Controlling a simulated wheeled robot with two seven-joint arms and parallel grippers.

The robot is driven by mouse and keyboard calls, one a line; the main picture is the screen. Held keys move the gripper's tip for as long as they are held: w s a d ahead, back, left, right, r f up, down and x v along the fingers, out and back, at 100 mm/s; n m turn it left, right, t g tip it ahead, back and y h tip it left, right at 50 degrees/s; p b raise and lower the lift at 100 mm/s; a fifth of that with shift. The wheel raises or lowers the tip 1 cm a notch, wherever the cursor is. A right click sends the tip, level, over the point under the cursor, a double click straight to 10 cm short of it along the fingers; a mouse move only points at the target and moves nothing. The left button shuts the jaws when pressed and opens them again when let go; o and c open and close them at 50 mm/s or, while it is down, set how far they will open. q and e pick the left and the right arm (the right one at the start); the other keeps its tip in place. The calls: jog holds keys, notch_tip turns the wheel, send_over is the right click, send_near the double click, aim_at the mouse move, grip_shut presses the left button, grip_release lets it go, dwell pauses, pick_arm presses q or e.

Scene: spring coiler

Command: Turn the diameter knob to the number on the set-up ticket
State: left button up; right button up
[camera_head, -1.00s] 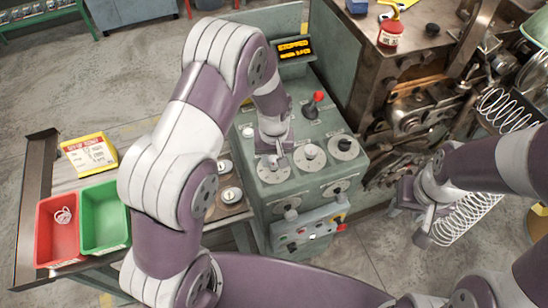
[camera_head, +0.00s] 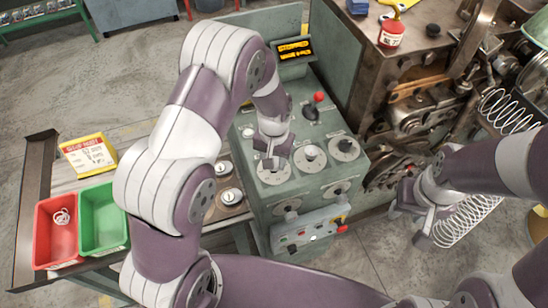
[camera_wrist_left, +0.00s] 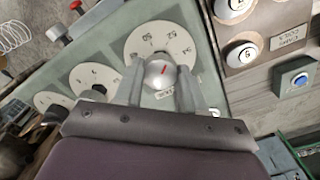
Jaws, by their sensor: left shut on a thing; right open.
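The diameter knob (camera_wrist_left: 160,72) is silver with a red mark, on a round white dial (camera_wrist_left: 140,40) with numbers too small to read surely. My left gripper (camera_wrist_left: 161,92) has its fingers on both sides of this knob, shut on it. In the head view my left gripper (camera_head: 271,160) is over the left dial (camera_head: 272,176) of the green-grey control panel and hides the knob. The set-up ticket (camera_head: 90,154), white and yellow-edged, lies at the left; its writing is not legible. My right gripper (camera_head: 412,208) is open beside the machine, clear of the panel.
Two more dials, the middle one (camera_head: 310,158) and the right one (camera_head: 344,148), stand close by. A red-tipped lever (camera_head: 318,99) rises behind them. A lit display (camera_head: 295,50) is at the back. A red bin (camera_head: 53,250) and green bin (camera_head: 104,235) stand at the left.

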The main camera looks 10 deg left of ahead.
pick_arm(q)
jog(key=shift+w+r, duration=0.1)
jog(key=shift+w, duration=0.05)
jog(key=o, duration=1)
jog(key=shift+o, duration=0.3)
notch_tip(320, 180, up, 13)
jog(key=b, duration=0.3)
jog(key=shift+f, duration=0.2)
